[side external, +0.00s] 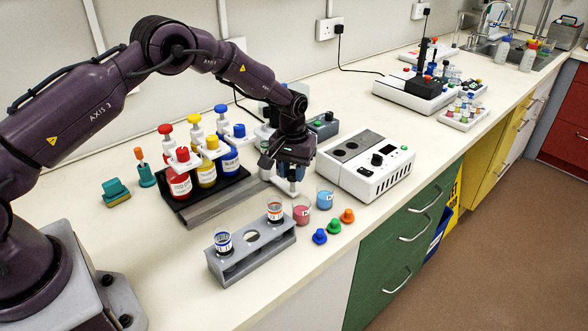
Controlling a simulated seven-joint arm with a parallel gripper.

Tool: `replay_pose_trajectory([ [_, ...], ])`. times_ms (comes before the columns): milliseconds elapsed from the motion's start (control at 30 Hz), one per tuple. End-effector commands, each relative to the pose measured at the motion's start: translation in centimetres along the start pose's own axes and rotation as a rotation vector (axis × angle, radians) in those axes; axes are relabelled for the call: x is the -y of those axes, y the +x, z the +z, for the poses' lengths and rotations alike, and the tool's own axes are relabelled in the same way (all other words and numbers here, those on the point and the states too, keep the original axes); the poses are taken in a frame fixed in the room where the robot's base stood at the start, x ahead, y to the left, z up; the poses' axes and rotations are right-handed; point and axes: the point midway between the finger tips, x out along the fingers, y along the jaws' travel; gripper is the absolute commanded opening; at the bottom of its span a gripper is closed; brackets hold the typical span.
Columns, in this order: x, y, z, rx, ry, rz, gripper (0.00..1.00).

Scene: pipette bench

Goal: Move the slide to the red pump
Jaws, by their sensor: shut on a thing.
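My gripper (290,184) points down at the right end of the grey rail (212,207), in front of the pump bottles. It is shut on a small pale piece that seems to be the slide; the fingers hide most of it. The red pump (179,184) is a red bottle with a white label, leftmost in the black tray (205,205). The yellow pump (206,173) stands in the middle. The blue pump (231,161) stands at the right, closest to my gripper. The gripper is to the right of the red pump, beyond the other two.
A grey rack (267,256) with two small jars stands in front. A pink beaker (301,210), a blue beaker (325,198) and coloured caps (334,228) lie near the bench edge. A white device (366,176) stands just right of my gripper. A green-topped block (116,191) lies at left.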

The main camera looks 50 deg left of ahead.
Motion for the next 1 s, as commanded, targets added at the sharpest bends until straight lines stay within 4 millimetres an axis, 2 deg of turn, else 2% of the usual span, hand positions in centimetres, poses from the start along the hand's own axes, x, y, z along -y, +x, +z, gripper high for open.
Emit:
replay_pose_trajectory([
  [267, 1.4, -0.1, 2.9, 0.002, 0.000, -0.001, 0.00],
  [1000, 7.6, -0.1, 14.9, 0.001, 0.000, 0.000, 0.00],
])
